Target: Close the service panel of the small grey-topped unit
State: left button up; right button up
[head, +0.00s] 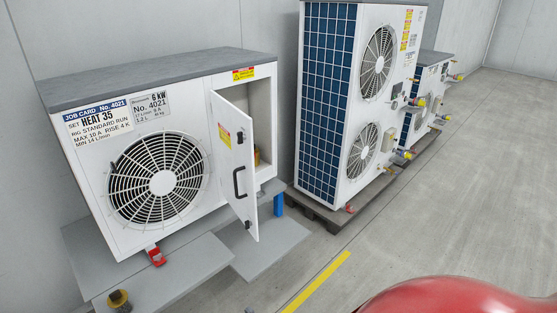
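The small grey-topped unit (100,215) stands at the left in the head view, a white box with a round fan grille (160,180) and a grey lid (150,75). Its service panel (228,140) is a white door on the right-hand side, hinged at its left edge. It stands partly open, its free edge swung out from the opening (263,115). A black bar handle (239,182) sits near the free edge. A brass-coloured part (257,158) shows inside; the door hides much of the interior. Neither of my grippers is in view.
Grey plinth slabs (265,245) lie under and before the unit, with a blue support (278,204) and red foot (155,256). A tall two-fan unit (350,100) stands to the right. Bare floor (440,190) has a yellow line (318,282). A red rounded object (450,295) fills the bottom right.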

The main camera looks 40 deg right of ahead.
aim_at(236, 162)
jog(key=k+l+z, duration=0.1)
jog(key=z, duration=0.8)
